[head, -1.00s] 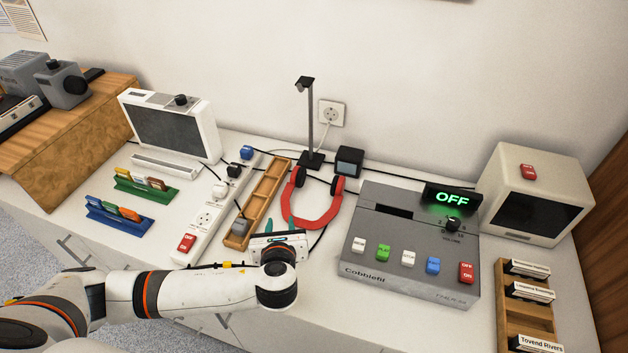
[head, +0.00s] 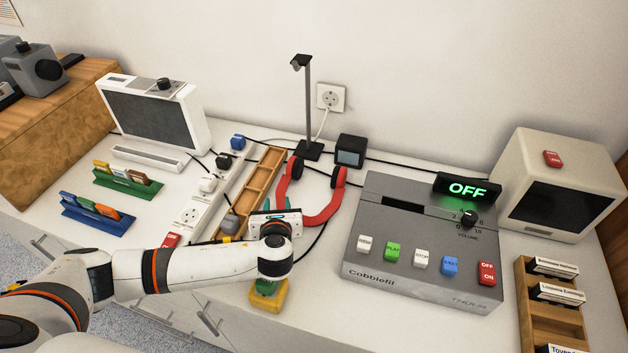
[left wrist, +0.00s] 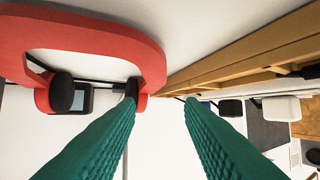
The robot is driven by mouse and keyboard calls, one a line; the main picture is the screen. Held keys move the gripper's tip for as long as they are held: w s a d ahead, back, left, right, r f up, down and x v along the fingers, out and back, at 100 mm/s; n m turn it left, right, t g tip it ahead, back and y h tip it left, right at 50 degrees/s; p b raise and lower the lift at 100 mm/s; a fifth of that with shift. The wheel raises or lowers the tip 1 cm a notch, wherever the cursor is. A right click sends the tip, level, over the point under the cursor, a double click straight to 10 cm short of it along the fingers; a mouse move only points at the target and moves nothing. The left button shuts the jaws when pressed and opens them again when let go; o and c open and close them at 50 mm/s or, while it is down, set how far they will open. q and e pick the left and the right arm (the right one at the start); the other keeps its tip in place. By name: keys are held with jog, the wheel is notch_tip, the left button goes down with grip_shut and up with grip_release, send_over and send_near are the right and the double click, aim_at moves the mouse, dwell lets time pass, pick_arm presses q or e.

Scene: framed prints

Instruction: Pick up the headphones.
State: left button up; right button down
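The red headphones (head: 325,216) with black ear cushions lie on the white counter, right of a wooden tray and in front of a black stand. The band curves toward me. My left gripper (left wrist: 160,98) is open, with two green fingers apart. In the head view its white body (head: 276,222) is at the left side of the band and its fingertips are hidden. In the left wrist view the red band (left wrist: 85,32) is at upper left, and the left fingertip overlaps one ear cup. I cannot tell whether they touch. My right gripper is not in view.
The wooden tray (head: 262,182) and white power strip (head: 192,214) are close on the left. A grey Cobblefit box (head: 400,277) stands on the right. The black stand (head: 308,110) and small black cube (head: 350,151) are behind. A yellow-based button (head: 268,295) is near the front edge.

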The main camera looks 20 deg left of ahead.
aim_at(280, 192)
pick_arm(q)
jog(key=x, duration=0.6)
jog(key=shift+w+d+f, duration=0.15)
jog(key=shift+d+f, duration=0.05)
jog(key=shift+f, duration=0.15)
jog(key=shift+c, duration=0.3)
jog(key=shift+r, duration=0.1)
grip_shut()
